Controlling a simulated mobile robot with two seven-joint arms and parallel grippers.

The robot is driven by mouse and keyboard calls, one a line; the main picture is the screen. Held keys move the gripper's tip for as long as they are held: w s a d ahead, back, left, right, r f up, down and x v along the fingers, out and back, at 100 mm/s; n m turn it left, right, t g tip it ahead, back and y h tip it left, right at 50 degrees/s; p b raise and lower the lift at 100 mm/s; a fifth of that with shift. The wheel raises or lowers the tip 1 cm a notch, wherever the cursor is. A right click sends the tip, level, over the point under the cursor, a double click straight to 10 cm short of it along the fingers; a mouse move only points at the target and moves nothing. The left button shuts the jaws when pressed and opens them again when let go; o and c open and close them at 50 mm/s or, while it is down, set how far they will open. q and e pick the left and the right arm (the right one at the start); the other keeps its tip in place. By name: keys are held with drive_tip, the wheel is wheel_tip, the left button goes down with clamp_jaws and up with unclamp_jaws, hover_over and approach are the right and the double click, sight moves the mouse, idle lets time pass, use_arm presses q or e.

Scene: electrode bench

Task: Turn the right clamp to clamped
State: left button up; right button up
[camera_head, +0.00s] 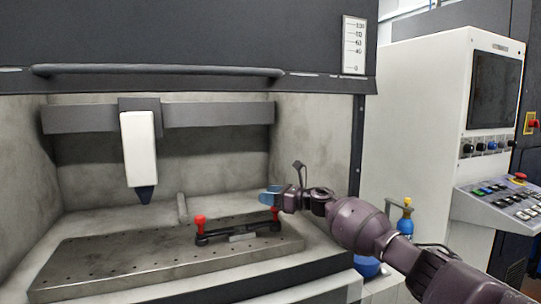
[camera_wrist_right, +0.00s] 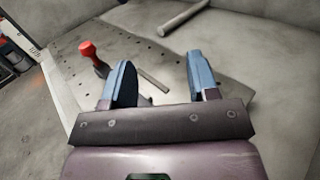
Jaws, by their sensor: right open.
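The right clamp's red handle (camera_head: 276,213) stands upright at the right end of a black fixture bar (camera_head: 238,234) on the metal plate. The left clamp's red handle (camera_head: 200,222) stands at the bar's left end. My right gripper (camera_head: 268,195) is just above the right clamp in the head view, its blue fingers pointing left. In the right wrist view the gripper (camera_wrist_right: 162,80) is open with nothing between its fingers. A red handle (camera_wrist_right: 88,48) shows there left of the fingers; I cannot tell which clamp it belongs to. My left gripper is not in view.
A white tool head (camera_head: 139,150) with a dark tip hangs over the plate's left part. The cabinet's right wall (camera_head: 315,140) is near my right arm.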

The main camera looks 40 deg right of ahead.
wheel_tip(320, 180, up, 17)
drive_tip(key=shift+f+p, duration=0.2)
drive_tip(key=shift+p, duration=0.2)
idle(0.5)
